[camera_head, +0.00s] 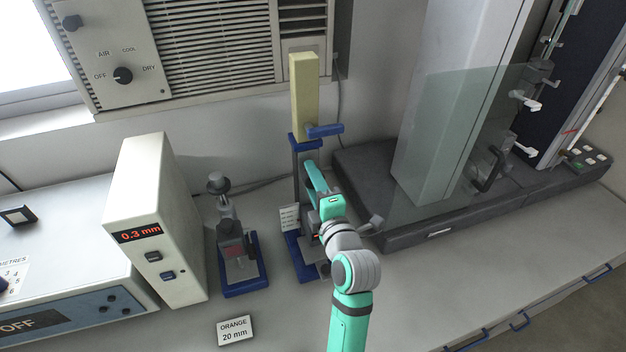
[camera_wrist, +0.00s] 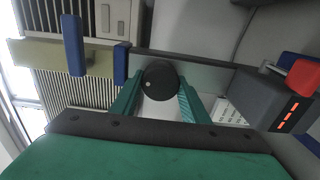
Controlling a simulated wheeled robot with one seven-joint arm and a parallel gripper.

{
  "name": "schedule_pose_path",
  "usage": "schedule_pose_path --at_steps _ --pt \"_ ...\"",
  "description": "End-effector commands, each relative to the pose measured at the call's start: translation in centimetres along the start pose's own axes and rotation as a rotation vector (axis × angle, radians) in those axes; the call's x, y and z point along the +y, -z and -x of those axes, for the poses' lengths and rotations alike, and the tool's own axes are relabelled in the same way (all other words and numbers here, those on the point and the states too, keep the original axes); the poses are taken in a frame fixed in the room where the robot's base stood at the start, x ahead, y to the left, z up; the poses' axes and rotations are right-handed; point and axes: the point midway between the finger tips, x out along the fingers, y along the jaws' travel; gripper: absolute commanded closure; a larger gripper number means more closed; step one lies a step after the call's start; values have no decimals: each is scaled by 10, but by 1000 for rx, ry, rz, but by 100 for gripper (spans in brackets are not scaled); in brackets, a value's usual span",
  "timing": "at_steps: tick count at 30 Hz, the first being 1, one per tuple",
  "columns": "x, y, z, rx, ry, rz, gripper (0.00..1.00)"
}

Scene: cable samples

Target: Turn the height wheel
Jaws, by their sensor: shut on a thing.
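The height wheel (camera_wrist: 160,82) is a dark round knob with a small white dot. It sits between the two green fingers of my gripper (camera_wrist: 158,90) in the wrist view, and the fingers are shut on its sides. In the head view my gripper (camera_head: 318,186) is at the column of the tall stand, and the wheel is hidden behind it. The stand has a grey column (camera_head: 308,158), a pale yellow upper block (camera_head: 304,88) and blue brackets. In the wrist view the stand lies sideways, with a dark box bearing an orange display (camera_wrist: 288,116) at the right.
A smaller blue-based instrument (camera_head: 237,262) stands left of the tall stand. Left of it is a white box reading 0.3 mm (camera_head: 152,225). A card reading ORANGE 20 mm (camera_head: 235,330) lies in front. A large machine with a glass shield (camera_head: 455,140) stands right. The front-right bench is clear.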

Motion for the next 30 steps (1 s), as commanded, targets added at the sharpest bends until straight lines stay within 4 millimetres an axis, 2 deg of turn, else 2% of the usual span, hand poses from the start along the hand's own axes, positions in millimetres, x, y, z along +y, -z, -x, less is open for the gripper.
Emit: schedule_pose_path --at_steps 3,4,6,15,19,30 --pt "-2 -1 0 -1 4 -2 81" --pt "-2 -1 0 -1 4 -2 56" --pt "-2 -1 0 -1 4 -2 40" --pt "-1 0 0 0 1 -2 40" --pt "0 -1 9 -3 0 -2 40" --pt "-1 -3 75 -6 2 -3 40"
